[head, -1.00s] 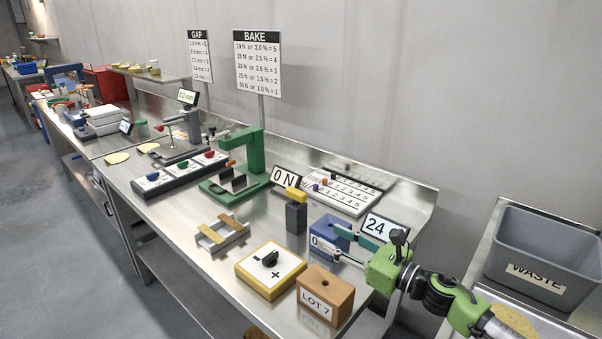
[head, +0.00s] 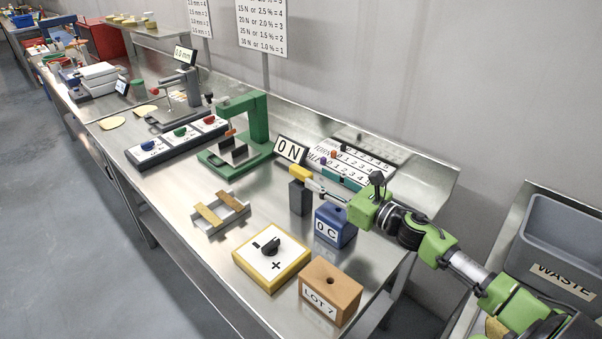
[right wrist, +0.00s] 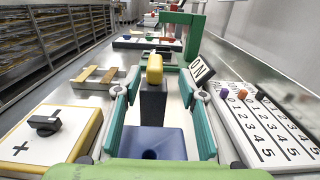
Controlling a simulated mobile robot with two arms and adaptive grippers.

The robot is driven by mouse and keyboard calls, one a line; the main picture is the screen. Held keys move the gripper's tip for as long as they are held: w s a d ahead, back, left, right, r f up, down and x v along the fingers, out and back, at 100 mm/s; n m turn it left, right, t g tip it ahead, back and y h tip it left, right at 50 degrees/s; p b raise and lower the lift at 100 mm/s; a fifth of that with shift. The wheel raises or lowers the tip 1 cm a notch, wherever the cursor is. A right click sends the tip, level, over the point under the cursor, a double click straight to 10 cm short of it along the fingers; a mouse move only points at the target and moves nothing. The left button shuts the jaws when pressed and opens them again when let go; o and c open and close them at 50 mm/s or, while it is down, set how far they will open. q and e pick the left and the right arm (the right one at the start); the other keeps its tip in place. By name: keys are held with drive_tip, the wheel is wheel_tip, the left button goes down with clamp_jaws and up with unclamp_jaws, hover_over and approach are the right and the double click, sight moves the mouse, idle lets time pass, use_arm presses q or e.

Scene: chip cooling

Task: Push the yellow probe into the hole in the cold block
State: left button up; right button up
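The yellow probe (head: 300,172) stands upright in a dark post (head: 299,198). In the right wrist view the yellow probe (right wrist: 154,68) lies straight ahead, between the lines of my fingers. The cold block is the blue block (head: 335,230) marked "0 C", in front of the post. Its hole (right wrist: 150,154) shows as a dark spot in the right wrist view. My right gripper (head: 318,184) is open, with its fingers reaching over the blue block toward the probe. I cannot tell whether the fingertips (right wrist: 155,72) touch it. My left gripper is not in view.
A brown "LOT 7" block (head: 331,291) and a yellow-edged dial box (head: 272,262) stand at the front. A "0 N" display (head: 290,150) and a green press (head: 256,125) are behind the post. A numbered board (right wrist: 262,125) lies right of my gripper.

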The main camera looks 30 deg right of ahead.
sight(291, 166)
drive_tip(key=shift+x, duration=0.75)
drive_tip(key=shift+w+a+r+p, duration=0.2)
drive_tip(key=shift+w+a+p, duration=0.15)
drive_tip(key=shift+w+p, duration=0.2)
drive_tip(key=p+x, duration=0.1)
drive_tip(key=x, duration=0.2)
drive_tip(key=shift+a+f, duration=0.2)
drive_tip(key=shift+a, duration=0.05)
drive_tip(key=shift+w+a+f+p, duration=0.2)
drive_tip(key=shift+w+p, duration=0.15)
drive_tip(key=shift+w, duration=0.2)
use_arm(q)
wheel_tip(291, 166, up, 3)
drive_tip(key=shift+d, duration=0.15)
use_arm(e)
drive_tip(key=shift+r, duration=0.1)
clamp_jaws()
